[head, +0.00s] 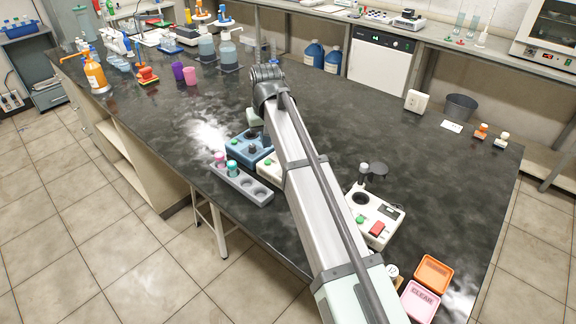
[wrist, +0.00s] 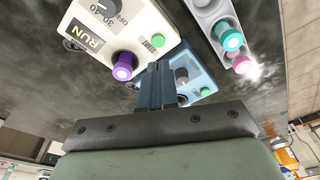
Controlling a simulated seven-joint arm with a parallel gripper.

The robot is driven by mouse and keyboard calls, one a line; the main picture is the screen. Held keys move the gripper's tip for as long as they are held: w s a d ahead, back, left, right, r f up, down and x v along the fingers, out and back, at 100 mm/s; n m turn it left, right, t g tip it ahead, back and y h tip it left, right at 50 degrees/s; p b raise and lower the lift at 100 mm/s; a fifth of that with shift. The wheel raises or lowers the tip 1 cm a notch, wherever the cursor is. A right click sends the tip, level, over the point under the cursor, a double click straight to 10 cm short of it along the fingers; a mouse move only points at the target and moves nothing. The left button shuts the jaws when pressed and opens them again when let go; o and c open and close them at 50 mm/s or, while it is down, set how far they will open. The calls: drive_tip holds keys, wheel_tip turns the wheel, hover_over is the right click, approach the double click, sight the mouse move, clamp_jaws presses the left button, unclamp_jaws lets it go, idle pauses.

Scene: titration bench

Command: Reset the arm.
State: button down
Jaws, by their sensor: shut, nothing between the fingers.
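My gripper (wrist: 155,88) shows in the wrist view with its blue-grey fingers together and nothing between them. It is near the blue device (wrist: 192,76), which it partly covers; I cannot tell the gap. In the head view my arm runs up the middle of the bench, and the fingertips cannot be made out. A white device marked RUN (wrist: 100,37) is beside the fingers in the wrist view. A purple-capped vial (wrist: 123,68) stands in it. In the head view my arm partly hides this white device (head: 267,167).
A grey rack (head: 257,191) holds a pink-capped vial (head: 219,157) and a teal-capped vial (head: 232,167). A white device with a red button (head: 372,215) stands right of my arm. An orange box (head: 433,273) and a pink CLEAR box (head: 420,300) lie near the front. The bench's back middle is clear.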

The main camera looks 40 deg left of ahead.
drive_tip(key=shift+r, duration=0.9)
